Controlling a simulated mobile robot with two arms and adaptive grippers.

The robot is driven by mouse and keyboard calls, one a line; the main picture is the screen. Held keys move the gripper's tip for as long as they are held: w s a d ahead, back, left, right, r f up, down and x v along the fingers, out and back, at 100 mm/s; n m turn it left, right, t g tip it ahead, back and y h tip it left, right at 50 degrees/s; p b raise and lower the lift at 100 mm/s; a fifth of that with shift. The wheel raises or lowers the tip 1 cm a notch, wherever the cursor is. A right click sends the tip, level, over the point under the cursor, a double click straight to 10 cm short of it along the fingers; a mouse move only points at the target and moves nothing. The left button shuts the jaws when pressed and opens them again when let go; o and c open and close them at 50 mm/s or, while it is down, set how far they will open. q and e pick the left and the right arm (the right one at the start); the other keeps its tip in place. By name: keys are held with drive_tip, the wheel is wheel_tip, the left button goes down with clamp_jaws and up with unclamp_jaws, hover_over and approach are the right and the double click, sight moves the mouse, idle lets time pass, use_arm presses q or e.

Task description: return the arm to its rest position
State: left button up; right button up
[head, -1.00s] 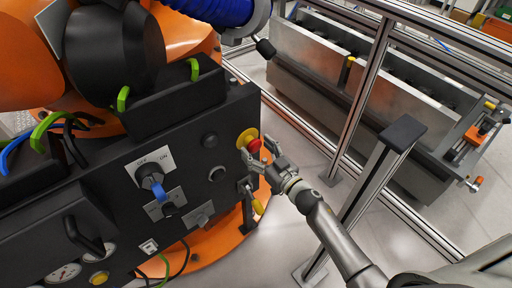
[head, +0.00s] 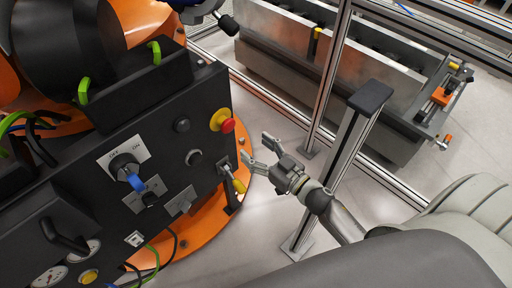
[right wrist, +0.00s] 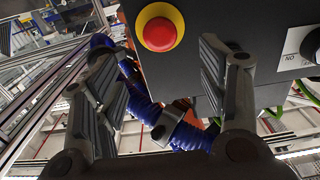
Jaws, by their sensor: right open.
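My right gripper (head: 258,150) is open and empty in the head view, in the air just right of the black control panel (head: 85,185). My right arm comes in from the lower right. A red emergency button on a yellow base (head: 220,120) is on the panel's right end, above and left of the fingertips and apart from them. In the right wrist view my right gripper (right wrist: 165,95) shows two spread fingers, with the red button (right wrist: 160,32) beyond them near the top. My left gripper is not in view.
A grey post with a black top (head: 370,97) stands close behind my right gripper. Aluminium frame rails (head: 327,80) and a long metal trough (head: 280,65) lie beyond. A yellow-handled lock (head: 239,186) hangs from the panel's right side. Pale floor (head: 275,230) is free below the gripper.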

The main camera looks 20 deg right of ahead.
drive_tip(key=shift+f, duration=0.1)
drive_tip(key=s+d+f+m+g+h, duration=0.1)
drive_tip(key=s+f+g+h, duration=0.3)
drive_tip(key=f, duration=0.7)
drive_tip(key=s+d+f+m+g, duration=0.15)
drive_tip(key=s+f, duration=0.35)
drive_tip(key=f, duration=0.5)
drive_tip(key=s+d+f+g+h, duration=0.15)
drive_tip(key=s+f, duration=0.35)
drive_tip(key=f, duration=0.6)
drive_tip(key=s+f+g, duration=0.4)
drive_tip(key=s+f, duration=0.2)
drive_tip(key=s, duration=0.7)
drive_tip(key=s+a+f+g, duration=0.1)
drive_tip(key=s+f+g, duration=0.4)
drive_tip(key=s, duration=0.8)
wheel_tip(320, 180, down, 3)
drive_tip(key=shift+s+a+r+n+h, duration=0.25)
drive_tip(key=shift+a+n+h, duration=0.1)
drive_tip(key=shift+n, duration=0.1)
